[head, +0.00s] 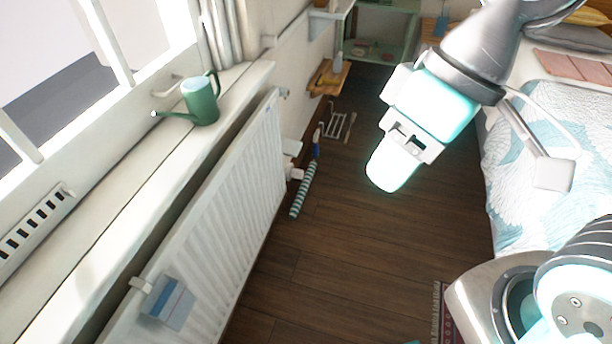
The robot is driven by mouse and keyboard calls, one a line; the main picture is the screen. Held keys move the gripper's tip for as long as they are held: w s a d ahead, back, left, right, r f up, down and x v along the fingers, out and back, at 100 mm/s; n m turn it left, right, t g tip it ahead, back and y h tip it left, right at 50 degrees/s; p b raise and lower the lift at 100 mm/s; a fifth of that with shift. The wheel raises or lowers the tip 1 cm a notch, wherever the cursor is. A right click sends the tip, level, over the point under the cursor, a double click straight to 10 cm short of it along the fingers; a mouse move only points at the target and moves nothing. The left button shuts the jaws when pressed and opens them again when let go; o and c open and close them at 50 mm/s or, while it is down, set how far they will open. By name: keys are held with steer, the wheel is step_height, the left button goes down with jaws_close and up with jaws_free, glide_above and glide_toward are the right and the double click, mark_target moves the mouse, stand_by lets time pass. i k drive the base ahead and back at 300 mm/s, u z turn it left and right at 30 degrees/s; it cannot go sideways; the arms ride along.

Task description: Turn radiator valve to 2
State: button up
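The white ribbed radiator (225,215) runs along the left wall below the sill. At its far end, small white fittings (293,147) stick out, with another pale piece (296,174) just below. One of them may be the radiator valve, but they are too small to show any numbers. My gripper (390,172) hangs over the floor, to the right of the radiator's far end and clearly apart from it. Its end looks like a pale, glowing rounded block.
A green watering can (201,100) stands on the windowsill (150,165). A blue-and-white box or card (168,302) hangs on the radiator's near end. A striped roll (303,190) lies beside the far fittings. The bed (530,215) is at right. Dark wooden floor (340,250) lies open between.

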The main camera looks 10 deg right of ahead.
mark_target(298, 173)
steer(key=z, duration=0.25)
steer(key=i, duration=1.35)
steer(key=z, duration=0.6)
